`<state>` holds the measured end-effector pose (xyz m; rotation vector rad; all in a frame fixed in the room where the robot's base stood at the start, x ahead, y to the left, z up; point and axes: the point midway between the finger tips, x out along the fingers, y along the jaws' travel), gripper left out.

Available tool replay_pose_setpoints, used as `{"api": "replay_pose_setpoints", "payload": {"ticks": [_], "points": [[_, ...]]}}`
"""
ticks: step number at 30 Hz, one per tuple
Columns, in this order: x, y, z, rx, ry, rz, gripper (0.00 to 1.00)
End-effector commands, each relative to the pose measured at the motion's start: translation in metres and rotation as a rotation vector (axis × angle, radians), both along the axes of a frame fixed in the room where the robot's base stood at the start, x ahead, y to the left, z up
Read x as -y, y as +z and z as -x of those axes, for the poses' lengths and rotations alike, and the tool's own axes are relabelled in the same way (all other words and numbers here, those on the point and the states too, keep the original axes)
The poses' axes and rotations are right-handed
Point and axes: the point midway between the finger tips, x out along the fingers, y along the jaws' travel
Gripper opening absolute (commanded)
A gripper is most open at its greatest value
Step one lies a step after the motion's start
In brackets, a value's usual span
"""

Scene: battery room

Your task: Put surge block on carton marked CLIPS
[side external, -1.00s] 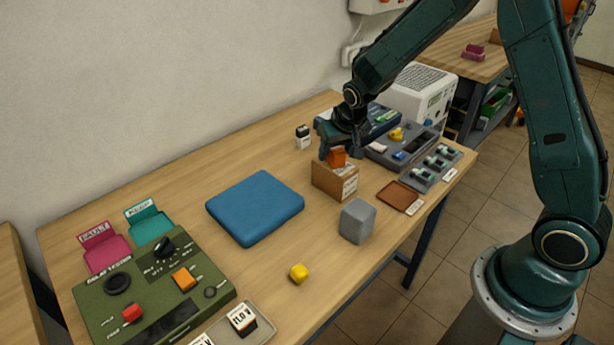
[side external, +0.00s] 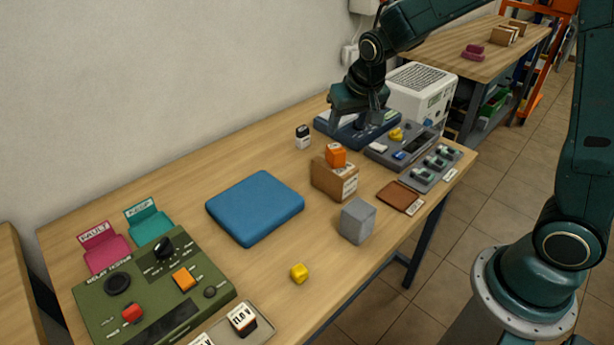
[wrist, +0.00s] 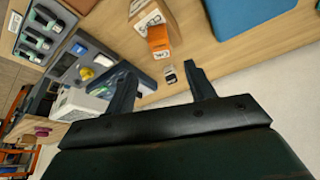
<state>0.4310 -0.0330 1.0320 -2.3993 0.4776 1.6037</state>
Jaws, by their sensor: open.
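An orange block (side external: 336,156), which I take to be the surge block, rests on top of the brown carton (side external: 326,177). My gripper (side external: 372,112) is open and empty, above and behind the carton, over the dark blue tray. In the wrist view my gripper (wrist: 160,72) has its fingers apart with nothing between them, clear of the orange block.
A grey block (side external: 358,221) and a brown square tray (side external: 398,197) are near the front edge. A small black-and-white block (side external: 303,137) stands behind the carton. A grey organizer (side external: 425,141) is right.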

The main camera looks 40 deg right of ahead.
Motion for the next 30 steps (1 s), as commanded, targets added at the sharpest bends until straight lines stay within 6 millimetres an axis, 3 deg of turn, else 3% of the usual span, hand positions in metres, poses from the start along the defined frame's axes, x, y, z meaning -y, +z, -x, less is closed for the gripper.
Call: {"api": "replay_pose_setpoints", "payload": {"ticks": [22, 30], "points": [[-0.001, 0.005, 0.003, 0.001, 0.003, -0.001, 0.54], [-0.004, 0.03, 0.024, 0.015, 0.036, -0.007, 0.54]]}}
